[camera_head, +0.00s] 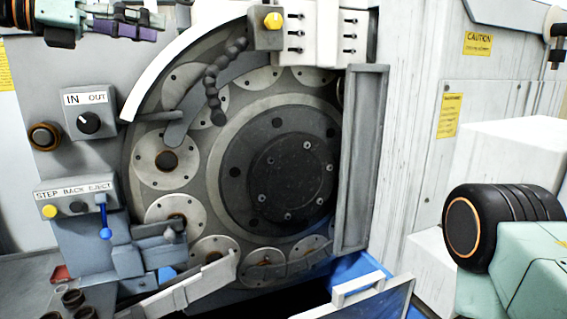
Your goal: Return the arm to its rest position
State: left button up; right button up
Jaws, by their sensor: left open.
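Part of my left arm runs off the left edge. My right arm's mint and black links show at the lower right; its gripper is not in view.
The ring grinder's round dial (290,175) fills the middle, with ring plates around it. A STEP/BACK/EJECT panel (75,198) with a blue lever (105,222) stands at left. Several dark rings (75,300) lie lower left. A white block (505,160) stands at right.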

pick_arm(q)
jog(key=w+d+f+n+t+y+b, duration=0.1)
jog(key=w+d+f+n+t+b, duration=0.15)
jog(key=f+n, duration=0.95)
jog(key=w+d+f+n+t+y+b, duration=0.1)
jog(key=w+f+n+t+b, duration=0.25)
jog(key=f+n, duration=0.8)
jog(key=s+a+f+n+g+y+b, duration=0.1)
jog(key=s+f+n+y+b, duration=0.15)
jog(key=f+n, duration=0.7)
jog(key=s+a+f+n+g+y+b, duration=0.1)
jog(key=f+n+y, duration=0.25)
jog(key=f, duration=1.15)
jog(key=s+a+f+n+g+y+b, duration=0.1)
jog(key=s+f+n+g+b, duration=0.1)
jog(key=s+f, duration=0.45)
jog(key=s+f+n+g+y+b, duration=0.1)
jog(key=s+f+n+b, duration=0.15)
jog(key=f, duration=0.75)
jog(key=s+a+f+n+g+y+b, duration=0.1)
jog(key=s+f+n+g, duration=0.15)
jog(key=s+f, duration=0.4)
jog(key=s+f+n+g+y+b, duration=0.1)
jog(key=s+f+g+b, duration=0.6)
jog(key=s+f, duration=1.6)
jog(key=s+y+b, duration=0.1)
jog(key=s+b, duration=0.1)
jog(key=shift+s+a+n, duration=0.35)
jog(key=shift+s+a, duration=0.05)
